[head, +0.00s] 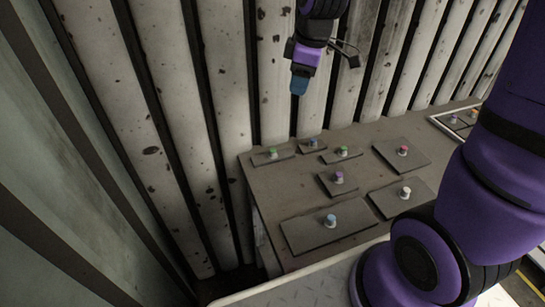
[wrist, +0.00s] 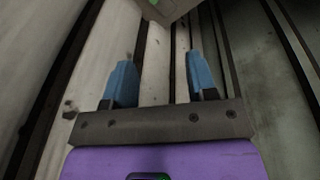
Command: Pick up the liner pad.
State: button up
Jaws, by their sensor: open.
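Several flat grey pads with coloured knobs lie on a grey-brown table in the head view; I cannot tell which is the liner pad. They include a large front pad with a blue knob (head: 300,235), a pad with a white knob (head: 385,204), a pad with a red knob (head: 395,163) and a small pad with a purple knob (head: 330,190). Smaller pads with green knobs lie at the back, one at the left corner (head: 262,160). My gripper (head: 299,88) is open, empty and above the table's back edge. Its blue fingers show apart in the wrist view (wrist: 161,72).
The table (head: 270,192) stands against a wall of pale, stained slats (head: 225,60). A light-rimmed tray (head: 437,121) with knobbed pieces sits at the right back. A pale ledge (head: 290,283) runs along the front. A grey surface with a green spot (wrist: 166,10) shows at the wrist view's top.

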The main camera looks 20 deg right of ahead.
aim_at(273, 149)
jog(key=w+a+f+n, duration=0.1)
jog(key=w+f+n, duration=0.1)
jog(key=f, duration=0.5)
jog(key=w+f+n+g, duration=0.1)
jog(key=w+f+n, duration=0.1)
jog(key=f, duration=0.6)
jog(key=w+a+f+n+g, duration=0.1)
jog(key=w+f+n, duration=0.1)
jog(key=w+f, duration=0.2)
jog(key=shift+a+f+y, duration=0.2)
jog(key=shift+f, duration=0.75)
jog(key=shift+a+f+y, duration=0.15)
jog(key=shift+f+y, duration=0.05)
jog(key=shift+f, duration=0.7)
jog(key=shift+a+f, duration=0.25)
jog(key=shift+f, duration=1.05)
jog(key=shift+a+f, duration=0.25)
jog(key=shift+f, duration=1)
jog(key=shift+c, duration=0.2)
jog(key=c, duration=0.5)
